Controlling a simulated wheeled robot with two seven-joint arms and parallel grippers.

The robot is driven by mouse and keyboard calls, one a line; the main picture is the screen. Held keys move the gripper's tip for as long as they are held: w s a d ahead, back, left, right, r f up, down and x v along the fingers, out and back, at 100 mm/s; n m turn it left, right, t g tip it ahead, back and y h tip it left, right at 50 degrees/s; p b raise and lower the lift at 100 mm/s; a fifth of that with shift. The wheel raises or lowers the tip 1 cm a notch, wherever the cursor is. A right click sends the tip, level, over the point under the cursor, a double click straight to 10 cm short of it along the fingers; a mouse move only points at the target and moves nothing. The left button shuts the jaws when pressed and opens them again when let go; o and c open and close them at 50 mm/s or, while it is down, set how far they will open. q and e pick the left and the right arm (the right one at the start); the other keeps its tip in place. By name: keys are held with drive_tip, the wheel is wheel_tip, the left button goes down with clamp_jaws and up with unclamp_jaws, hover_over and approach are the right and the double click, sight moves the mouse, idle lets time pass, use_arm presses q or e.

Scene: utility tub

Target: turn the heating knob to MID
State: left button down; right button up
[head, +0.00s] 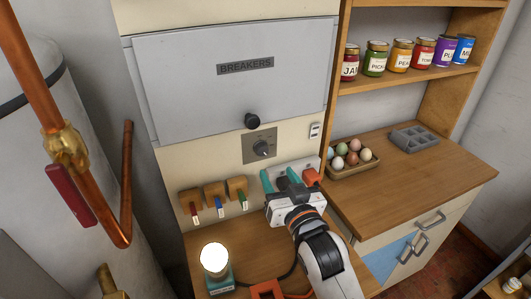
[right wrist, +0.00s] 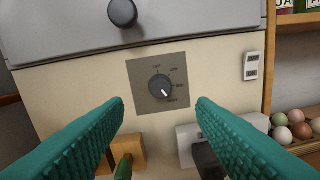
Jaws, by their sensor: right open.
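The heating knob (head: 262,148) is a dark round dial on a grey square plate, set in the cream panel below the breaker box. In the right wrist view the knob (right wrist: 160,87) has a white pointer aimed down and to the right, towards the lowest label on that side. The labels around it are too small to read surely. My right gripper (head: 280,177) is open, with teal fingers, below and in front of the knob. In the right wrist view its fingertips (right wrist: 159,104) are spread either side of the knob, apart from it. My left gripper is out of view.
The grey breaker cover (head: 235,85) with its black knob (head: 252,121) is just above. A small white switch (head: 315,130) is at right. Several key tags hang on wooden blocks (head: 214,194) at lower left. A lit lamp (head: 214,258) and an egg tray (head: 355,170) stand nearby.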

sight(263, 151)
drive_tip(key=p+x, duration=0.1)
drive_tip(key=x, duration=0.8)
drive_tip(key=shift+w+f, duration=0.1)
drive_tip(key=c, duration=1)
drive_tip(key=shift+o, duration=0.2)
drive_tip(key=shift+n+p, duration=0.35)
drive_tip(key=shift+n, duration=0.05)
drive_tip(key=n+p, duration=0.1)
drive_tip(key=n, duration=0.2)
drive_tip(key=shift+n, duration=0.3)
drive_tip(key=n+p, duration=0.1)
drive_tip(key=n, duration=0.4)
drive_tip(key=shift+n, duration=0.3)
